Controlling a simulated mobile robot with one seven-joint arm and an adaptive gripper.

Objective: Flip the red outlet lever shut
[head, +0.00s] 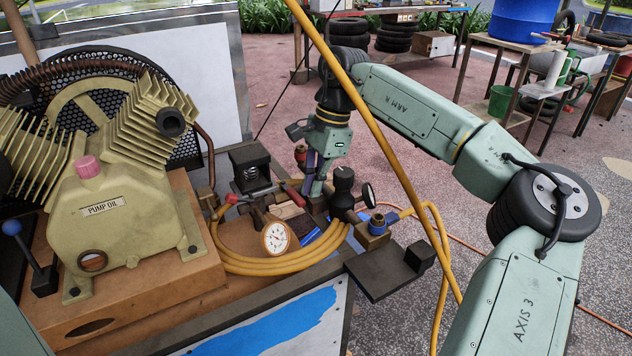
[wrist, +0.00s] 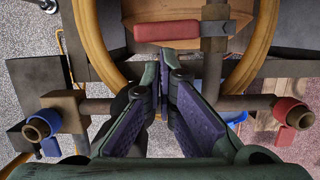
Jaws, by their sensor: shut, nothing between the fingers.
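The red lever handle (wrist: 167,31) lies crosswise at the top of the wrist view. In the head view a dark red handle (head: 295,196) shows just left of my fingers. My gripper (wrist: 163,85) is shut and empty, its purple-padded fingertips together below the lever in the wrist picture, apart from it. In the head view my gripper (head: 315,192) points down among the fittings, and its tips are partly hidden.
A pressure gauge (head: 275,237), a yellow hose coil (head: 265,266) and a black knob (head: 343,180) crowd the lever. A blue-collared fitting (wrist: 38,125) and a red-collared fitting (wrist: 290,112) flank my fingers. A yellow hose (head: 385,140) crosses in front of my arm. The pump (head: 110,215) stands left.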

